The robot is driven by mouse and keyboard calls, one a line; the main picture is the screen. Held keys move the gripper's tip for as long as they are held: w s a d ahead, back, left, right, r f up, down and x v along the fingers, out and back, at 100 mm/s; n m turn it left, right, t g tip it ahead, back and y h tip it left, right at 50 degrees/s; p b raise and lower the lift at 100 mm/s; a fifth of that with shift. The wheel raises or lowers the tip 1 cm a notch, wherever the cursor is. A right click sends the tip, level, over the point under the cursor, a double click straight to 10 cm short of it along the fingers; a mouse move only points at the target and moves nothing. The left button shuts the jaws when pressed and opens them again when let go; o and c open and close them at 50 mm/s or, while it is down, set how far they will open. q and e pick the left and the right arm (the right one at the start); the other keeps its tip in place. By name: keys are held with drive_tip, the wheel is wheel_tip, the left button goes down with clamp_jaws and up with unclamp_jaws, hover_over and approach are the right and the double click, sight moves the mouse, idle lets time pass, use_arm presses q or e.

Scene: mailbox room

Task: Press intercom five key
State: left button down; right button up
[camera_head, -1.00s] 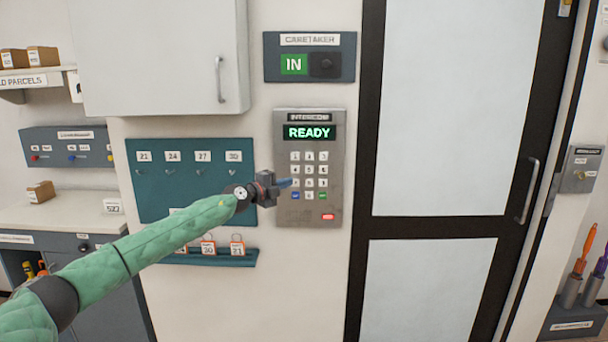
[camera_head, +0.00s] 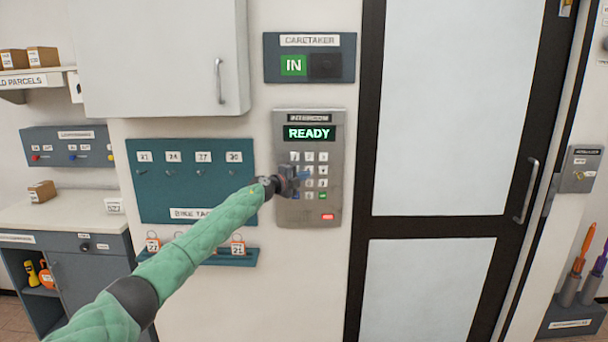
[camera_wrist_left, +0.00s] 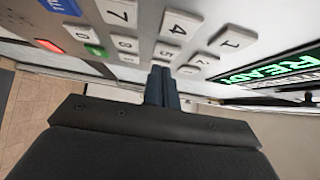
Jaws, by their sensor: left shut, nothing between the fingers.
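The grey intercom panel (camera_head: 336,210) is on the wall left of the door, and its display (camera_head: 309,133) reads READY in green. Its white keys stand in rows below the display. My left gripper (camera_head: 304,176) is shut and empty, with its tip in front of the middle of the keypad, hiding some keys. In the left wrist view the five key (camera_wrist_left: 167,50) lies just beyond the shut fingertips (camera_wrist_left: 163,70), with the 4 key (camera_wrist_left: 178,25) beside it. I cannot tell whether the fingertips touch a key. My right gripper is not in view.
A caretaker panel (camera_head: 272,72) is above the intercom. A teal board with hooks (camera_head: 150,205) hangs to its left, above a teal ledge with tags. A dark-framed door (camera_head: 366,130) stands to the right. A white cabinet (camera_head: 150,60) is at upper left.

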use_arm(q)
drive_tip(key=shift+w, duration=0.7)
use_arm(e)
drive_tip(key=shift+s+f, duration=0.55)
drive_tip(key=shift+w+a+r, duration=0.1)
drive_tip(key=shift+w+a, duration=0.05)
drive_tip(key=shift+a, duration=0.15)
